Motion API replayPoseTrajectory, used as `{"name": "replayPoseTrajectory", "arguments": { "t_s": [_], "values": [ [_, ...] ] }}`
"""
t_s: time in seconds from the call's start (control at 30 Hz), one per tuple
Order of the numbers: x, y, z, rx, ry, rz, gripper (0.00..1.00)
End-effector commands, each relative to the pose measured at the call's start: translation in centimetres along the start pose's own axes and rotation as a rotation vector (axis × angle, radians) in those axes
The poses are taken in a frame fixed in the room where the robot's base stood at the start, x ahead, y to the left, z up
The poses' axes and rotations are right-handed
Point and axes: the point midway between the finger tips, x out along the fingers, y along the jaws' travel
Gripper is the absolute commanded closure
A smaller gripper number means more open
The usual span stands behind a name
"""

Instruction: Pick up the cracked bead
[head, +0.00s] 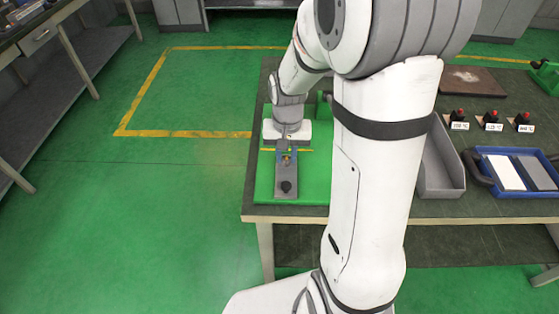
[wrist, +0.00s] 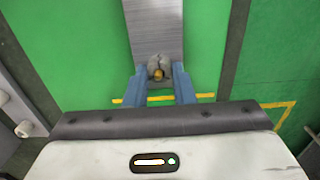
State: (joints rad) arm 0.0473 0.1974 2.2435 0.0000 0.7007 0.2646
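In the wrist view a small grey, rough bead (wrist: 155,62) with an orange-gold piece (wrist: 158,74) at its near side sits at the near end of a grey metal strip (wrist: 155,22). My gripper (wrist: 160,70) has its two blue fingers on either side of the bead. The fingers are apart, but I cannot tell whether they press on it. In the head view my gripper (head: 287,144) is low over the strip (head: 285,173), which carries a black knob (head: 286,186). The bead is too small to make out there.
The strip lies on a green mat (head: 315,183) at the table's left end. To the right are a grey open bin (head: 437,165), several red-topped labelled posts (head: 490,117) and a blue tray (head: 515,194). A brown board (head: 467,80) lies behind. My arm hides the table's middle.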

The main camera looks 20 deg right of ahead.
Motion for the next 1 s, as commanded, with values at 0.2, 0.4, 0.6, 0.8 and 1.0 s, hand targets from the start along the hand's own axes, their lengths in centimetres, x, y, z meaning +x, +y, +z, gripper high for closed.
{"name": "replayPoseTrajectory", "arguments": {
  "t_s": [0.2, 0.4, 0.6, 0.8, 1.0],
  "values": [
    [0.0, 0.0, 0.0, 0.001, 0.0, 0.0, 0.96],
    [0.0, 0.0, 0.0, 0.001, 0.0, 0.0, 1.0],
    [-1.3, 0.0, -0.1, 0.001, 0.004, -0.001, 1.0],
    [-5.3, 0.1, -0.1, 0.002, 0.006, -0.002, 1.0],
    [-8.7, 0.1, -0.1, 0.002, 0.004, -0.001, 1.0]
  ]
}}
